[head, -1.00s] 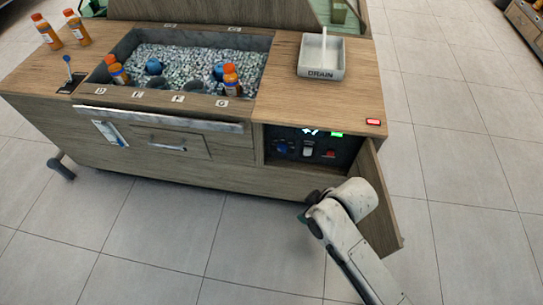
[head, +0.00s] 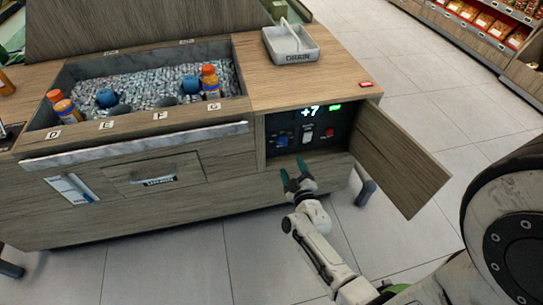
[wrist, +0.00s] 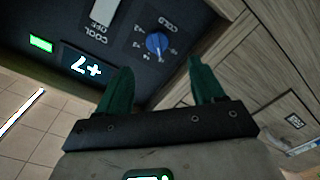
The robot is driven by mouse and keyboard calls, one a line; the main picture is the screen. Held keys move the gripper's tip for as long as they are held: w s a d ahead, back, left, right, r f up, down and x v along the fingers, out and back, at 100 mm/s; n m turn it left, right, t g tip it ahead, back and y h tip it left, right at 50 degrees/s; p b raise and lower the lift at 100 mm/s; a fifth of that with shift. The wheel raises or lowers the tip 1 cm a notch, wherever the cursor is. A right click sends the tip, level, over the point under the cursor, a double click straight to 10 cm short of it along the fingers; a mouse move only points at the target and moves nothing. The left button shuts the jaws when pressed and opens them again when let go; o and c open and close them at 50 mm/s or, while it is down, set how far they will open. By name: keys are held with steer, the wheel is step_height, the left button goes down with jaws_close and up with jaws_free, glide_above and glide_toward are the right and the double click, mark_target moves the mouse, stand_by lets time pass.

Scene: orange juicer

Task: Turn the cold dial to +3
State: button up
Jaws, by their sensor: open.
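The cold dial (wrist: 157,43) is a blue knob on a dark panel, labelled COLD, with marks around it. It also shows in the head view (head: 282,141) at the left of the panel inside the open compartment. A display (wrist: 88,66) reads +7; in the head view the display (head: 311,112) also shows +7. My gripper (head: 289,175) is in front of the compartment, below the dial. In the wrist view my gripper (wrist: 160,80) has its two green fingers apart and empty, with the dial beyond and between the fingertips, not touched.
The panel also has a white COOL switch (wrist: 103,12) and a red control (head: 329,132). The open door (head: 395,160) stands to the right of the compartment. A drawer handle (head: 153,174) is on the cabinet front to the left. Floor in front is clear.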

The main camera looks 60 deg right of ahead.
mark_target(284, 145)
steer(key=shift+h, duration=0.3)
steer(key=b+x, duration=0.3)
steer(key=x, duration=0.7)
steer(key=shift+w+d+f, duration=0.1)
steer(key=shift+d+f, duration=0.05)
steer(key=shift+d, duration=0.3)
steer(key=c, duration=1)
